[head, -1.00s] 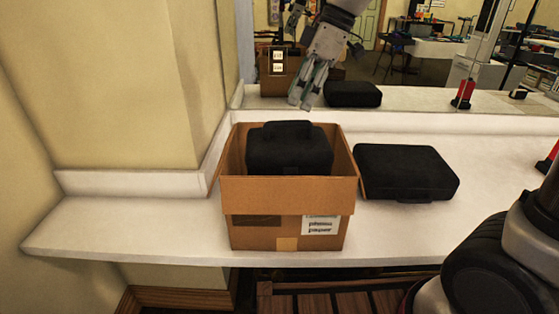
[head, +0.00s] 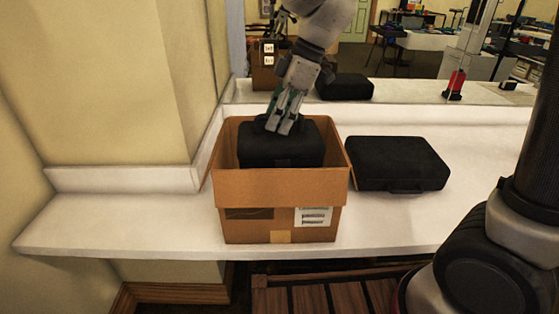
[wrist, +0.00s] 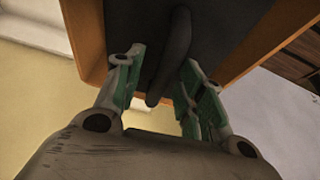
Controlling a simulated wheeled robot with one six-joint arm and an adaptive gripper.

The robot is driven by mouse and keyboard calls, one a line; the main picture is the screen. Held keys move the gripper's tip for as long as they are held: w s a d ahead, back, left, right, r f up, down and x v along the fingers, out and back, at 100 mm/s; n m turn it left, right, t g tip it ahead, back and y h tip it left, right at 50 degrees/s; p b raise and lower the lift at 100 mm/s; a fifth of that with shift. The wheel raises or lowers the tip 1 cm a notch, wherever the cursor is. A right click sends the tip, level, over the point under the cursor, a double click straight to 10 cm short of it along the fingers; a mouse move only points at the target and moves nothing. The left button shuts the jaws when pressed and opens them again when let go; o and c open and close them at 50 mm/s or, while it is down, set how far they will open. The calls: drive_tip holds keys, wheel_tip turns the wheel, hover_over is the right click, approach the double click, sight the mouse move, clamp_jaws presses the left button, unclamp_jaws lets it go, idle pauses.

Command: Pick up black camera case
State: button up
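A black camera case (head: 268,153) stands in an open cardboard box (head: 280,188) on the white counter. A second black case (head: 398,163) lies flat on the counter to the right of the box. My gripper (head: 280,126) points down at the top of the boxed case and partly covers it. In the wrist view my gripper (wrist: 163,78) is open, with its green-padded fingers apart on either side of the dark handle (wrist: 174,55). The case top (wrist: 133,22) shows beyond the fingers. I cannot tell whether a finger touches the handle.
The box walls (wrist: 88,35) rise around the case, close to my fingers. A mirror behind the counter (head: 455,215) reflects the box, a case and the room. The counter is clear around the flat case. A wall corner (head: 150,110) stands at the left.

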clamp_jaws()
drive_tip(key=shift+r, duration=0.1)
idle(0.3)
